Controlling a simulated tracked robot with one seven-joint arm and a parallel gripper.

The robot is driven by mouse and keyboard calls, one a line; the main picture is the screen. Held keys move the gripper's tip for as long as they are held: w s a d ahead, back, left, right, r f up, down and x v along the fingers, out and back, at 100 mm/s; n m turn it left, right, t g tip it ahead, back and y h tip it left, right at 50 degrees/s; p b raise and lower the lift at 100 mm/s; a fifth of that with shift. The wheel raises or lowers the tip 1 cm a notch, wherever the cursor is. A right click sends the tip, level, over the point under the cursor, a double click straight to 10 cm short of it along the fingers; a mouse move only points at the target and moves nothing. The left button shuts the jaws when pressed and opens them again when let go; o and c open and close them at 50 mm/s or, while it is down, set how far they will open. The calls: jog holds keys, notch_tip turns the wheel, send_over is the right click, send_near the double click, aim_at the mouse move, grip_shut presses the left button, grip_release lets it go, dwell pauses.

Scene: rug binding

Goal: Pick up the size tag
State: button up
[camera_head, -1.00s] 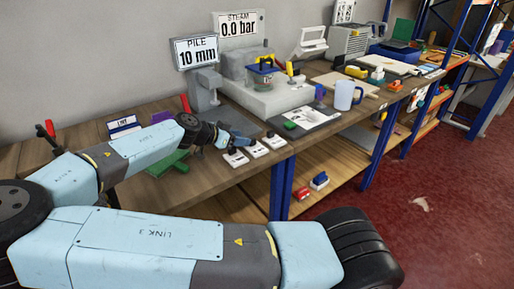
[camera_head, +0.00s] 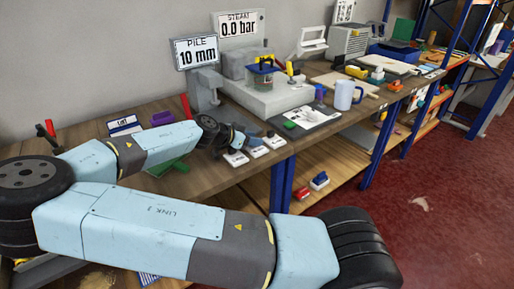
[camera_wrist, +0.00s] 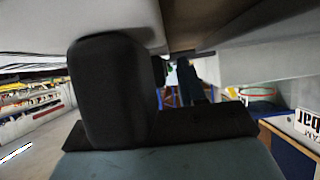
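Three small white tags lie in a row near the front edge of the wooden bench: a left one (camera_head: 236,159), a middle one (camera_head: 259,152) and a right one (camera_head: 275,143). Their print is too small to read, so I cannot tell which is the size tag. My gripper (camera_head: 236,142) is low, just behind the left and middle tags, small and partly hidden by my wrist. I cannot tell whether it touches a tag. The wrist view shows dark gripper parts (camera_wrist: 150,100) close up, with no tag recognisable and the finger gap unclear.
Behind stand the pile gauge (camera_head: 197,55) reading 10 mm and the steam display (camera_head: 240,24) reading 0.0 bar. A white mug (camera_head: 344,95) is right of a grey press (camera_head: 268,98). A green piece (camera_head: 180,164) lies left of my gripper. Red and blue blocks sit on the lower shelf.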

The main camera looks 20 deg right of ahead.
grip_shut()
jog(key=shift+r, duration=0.1)
